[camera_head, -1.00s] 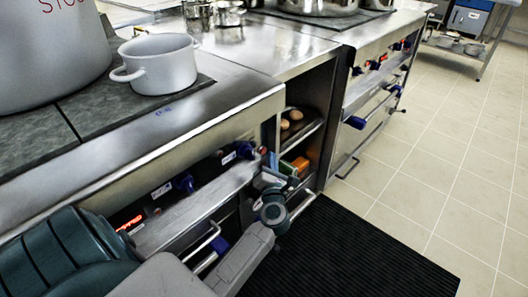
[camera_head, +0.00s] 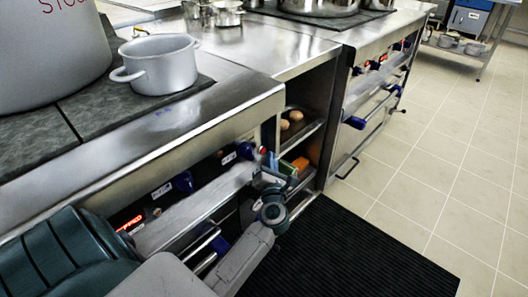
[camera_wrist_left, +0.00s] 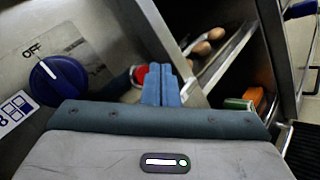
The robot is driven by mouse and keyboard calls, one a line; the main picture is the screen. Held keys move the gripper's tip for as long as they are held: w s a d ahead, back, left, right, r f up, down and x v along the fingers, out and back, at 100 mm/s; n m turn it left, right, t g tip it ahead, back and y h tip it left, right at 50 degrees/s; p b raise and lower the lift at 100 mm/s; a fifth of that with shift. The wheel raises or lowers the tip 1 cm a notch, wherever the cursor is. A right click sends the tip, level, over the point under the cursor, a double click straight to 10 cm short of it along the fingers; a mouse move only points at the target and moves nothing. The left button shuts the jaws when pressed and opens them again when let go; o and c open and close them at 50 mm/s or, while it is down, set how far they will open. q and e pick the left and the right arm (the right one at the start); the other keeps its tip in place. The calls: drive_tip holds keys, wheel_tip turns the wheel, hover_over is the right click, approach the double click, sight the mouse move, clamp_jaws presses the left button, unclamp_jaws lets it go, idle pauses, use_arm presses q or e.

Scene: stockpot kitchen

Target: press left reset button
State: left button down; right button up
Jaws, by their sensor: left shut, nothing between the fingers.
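A small red button (camera_head: 262,151) sits at the right end of the left stove's front panel, beside a blue knob (camera_head: 244,150). In the left wrist view the red button (camera_wrist_left: 139,75) shows just left of my fingertips, partly hidden by them. My left gripper (camera_head: 270,163) is shut and empty, its blue fingers together. In the left wrist view the left gripper (camera_wrist_left: 160,72) points at the panel close to the button. I cannot tell whether it touches it. My right gripper is not in view.
A blue knob marked OFF (camera_wrist_left: 58,80) is left of my fingers in the wrist view. A metal rail (camera_head: 200,205) runs below the panel. Open shelves (camera_head: 300,135) with round brown items stand to the right. A grey pot (camera_head: 160,65) is on the stove top.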

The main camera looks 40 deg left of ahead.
use_arm(q)
drive_tip(key=shift+a, duration=0.35)
drive_tip(key=shift+a+p, duration=0.35)
drive_tip(key=shift+a, duration=0.05)
idle(0.6)
drive_tip(key=shift+d, duration=0.8)
drive_tip(key=shift+s+d, duration=0.2)
drive_tip(key=shift+d, duration=2.3)
